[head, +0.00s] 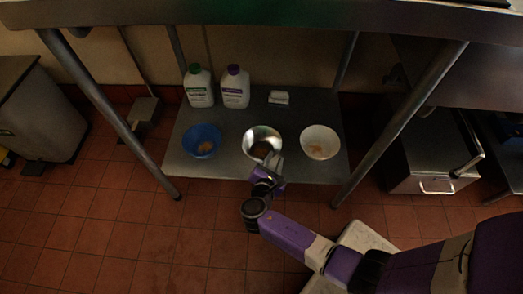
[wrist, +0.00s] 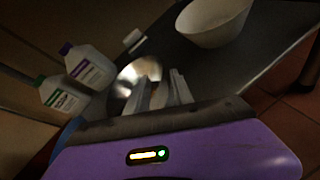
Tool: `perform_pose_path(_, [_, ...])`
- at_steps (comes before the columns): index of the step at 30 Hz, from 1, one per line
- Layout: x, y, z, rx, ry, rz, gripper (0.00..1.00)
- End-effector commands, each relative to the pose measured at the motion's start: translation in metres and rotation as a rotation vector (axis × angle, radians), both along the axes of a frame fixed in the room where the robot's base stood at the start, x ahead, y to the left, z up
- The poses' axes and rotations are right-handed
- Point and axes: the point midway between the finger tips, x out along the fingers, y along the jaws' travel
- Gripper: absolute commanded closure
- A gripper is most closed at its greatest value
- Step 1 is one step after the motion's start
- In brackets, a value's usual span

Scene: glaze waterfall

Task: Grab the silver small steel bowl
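The silver small steel bowl (head: 262,134) sits on the steel lower shelf, between a blue bowl (head: 202,140) and a white bowl (head: 320,142). My gripper (head: 268,160) is at the bowl's near side, with its fingers over the near right rim. In the wrist view the bowl (wrist: 138,70) shows as a bright curve just beyond my fingers (wrist: 159,88), which partly hide it. The fingers look apart, with a gap between them. I cannot tell if they touch the rim.
Two white jugs, one green-capped (head: 198,86) and one purple-capped (head: 235,87), stand behind the bowls. A small white block (head: 278,97) lies at the back. Table legs flank the shelf (head: 300,105), and the tabletop (head: 260,14) overhangs it.

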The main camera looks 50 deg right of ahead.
Motion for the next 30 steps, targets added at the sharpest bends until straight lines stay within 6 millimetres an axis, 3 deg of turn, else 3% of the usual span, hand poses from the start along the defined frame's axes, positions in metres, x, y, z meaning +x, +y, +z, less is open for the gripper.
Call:
perform_pose_path(15, [0.024,-0.052,-0.024,0.004,-0.002,-0.002,0.72])
perform_pose_path(23, [0.025,-0.054,-0.023,0.004,-0.002,0.000,0.72])
perform_pose_path(24, [0.025,-0.054,-0.023,0.004,-0.002,0.000,0.74])
perform_pose_path(28, [0.025,-0.054,-0.023,0.004,-0.002,0.000,0.99])
perform_pose_path(30, [0.025,-0.054,-0.023,0.004,-0.002,0.000,1.00])
